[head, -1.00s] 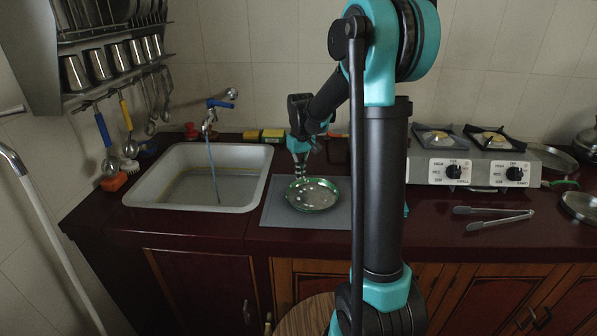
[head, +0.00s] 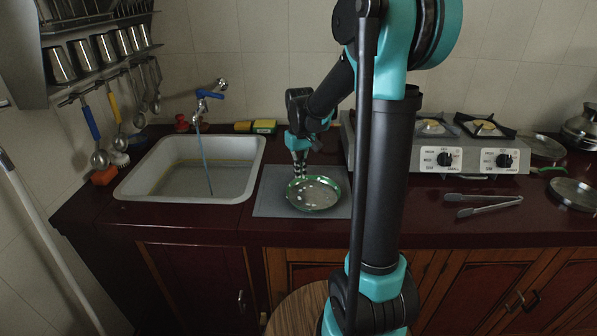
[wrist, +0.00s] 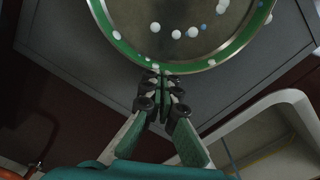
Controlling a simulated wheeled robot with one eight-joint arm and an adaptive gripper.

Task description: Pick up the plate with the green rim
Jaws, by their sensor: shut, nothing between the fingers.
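The plate with the green rim (head: 314,194) lies on a grey mat (head: 272,203) on the counter, right of the sink. Small white and blue dots show on its metallic face. My gripper (head: 300,178) points down at the plate's far rim in the head view. In the wrist view, the green rim (wrist: 118,45) fills the upper part, and my gripper (wrist: 164,76) has its fingertips together right at the rim's edge. The fingers are shut with nothing held. Whether the fingertips touch the rim cannot be told.
The sink (head: 190,168) with a blue-handled tap (head: 208,95) is on the left. A stove (head: 440,150) stands on the right, with tongs (head: 483,205) in front of it. Sponges (head: 264,126) lie behind the mat. The counter front before the tongs is clear.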

